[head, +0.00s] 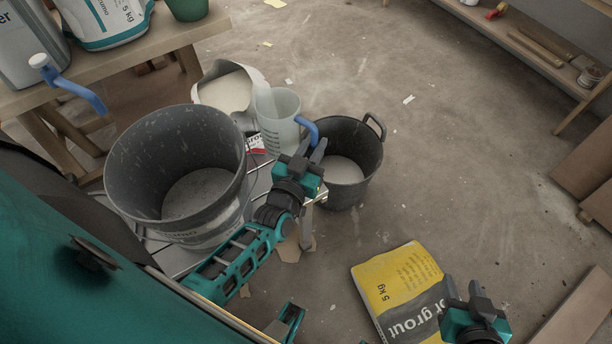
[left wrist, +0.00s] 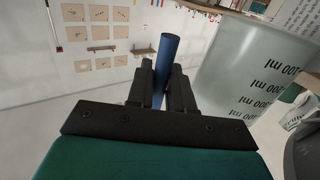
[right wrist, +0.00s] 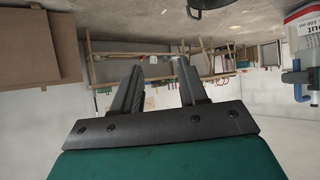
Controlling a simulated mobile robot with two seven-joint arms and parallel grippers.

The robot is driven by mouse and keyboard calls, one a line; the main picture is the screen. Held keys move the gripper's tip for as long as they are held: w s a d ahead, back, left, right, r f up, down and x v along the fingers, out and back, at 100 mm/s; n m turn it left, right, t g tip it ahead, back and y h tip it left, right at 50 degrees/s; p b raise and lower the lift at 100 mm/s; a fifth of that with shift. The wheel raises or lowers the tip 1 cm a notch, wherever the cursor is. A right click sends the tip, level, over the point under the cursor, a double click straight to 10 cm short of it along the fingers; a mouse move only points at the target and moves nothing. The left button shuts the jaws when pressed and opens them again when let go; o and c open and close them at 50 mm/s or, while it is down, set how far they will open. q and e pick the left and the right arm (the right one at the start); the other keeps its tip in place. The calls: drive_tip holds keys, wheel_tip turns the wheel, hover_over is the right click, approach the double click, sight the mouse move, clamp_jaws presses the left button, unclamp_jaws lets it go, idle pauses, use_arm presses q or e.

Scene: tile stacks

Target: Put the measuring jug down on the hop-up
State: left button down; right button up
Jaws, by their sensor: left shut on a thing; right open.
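The measuring jug (head: 278,118) is translucent grey-white with a blue handle (head: 307,128). My left gripper (head: 305,151) is shut on the handle. In the left wrist view the handle (left wrist: 170,48) runs up between the fingers, and the jug wall (left wrist: 235,75) with its ml marks is on the right. The hop-up (head: 258,187) is a pale metal platform, largely hidden by the large bucket and my left arm. I cannot tell whether the jug's base touches it. My right gripper (head: 466,296) is open and empty, above the floor near the grout bag.
The large dark bucket (head: 128,165) stands on the hop-up, left of the jug. An open white bag (head: 228,90) is behind the jug. A black tub (head: 362,165) stands close on its right. A yellow-grey grout bag (head: 390,283) lies on the floor. Open floor is further right.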

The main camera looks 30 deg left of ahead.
use_arm(q)
wheel_tip(320, 180, down, 6)
drive_tip(key=b, duration=0.4)
drive_tip(key=shift+r, duration=0.2)
wheel_tip(320, 180, down, 11)
drive_tip(key=b, duration=1.1)
drive_tip(key=shift+r, duration=0.1)
drive_tip(key=shift+b, duration=0.35)
use_arm(e)
drive_tip(key=w+a+f+y, duration=0.1)
drive_tip(key=a+f, duration=0.3)
drive_tip(key=f, duration=0.6)
drive_tip(key=shift+w+f, duration=0.15)
drive_tip(key=shift+w, duration=0.45)
use_arm(q)
drive_tip(key=c, duration=1.5)
unclamp_jaws()
drive_tip(key=shift+f, duration=0.3)
drive_tip(key=o, duration=0.5)
drive_tip(key=shift+r, duration=0.1)
use_arm(e)
drive_tip(key=shift+f, duration=0.15)
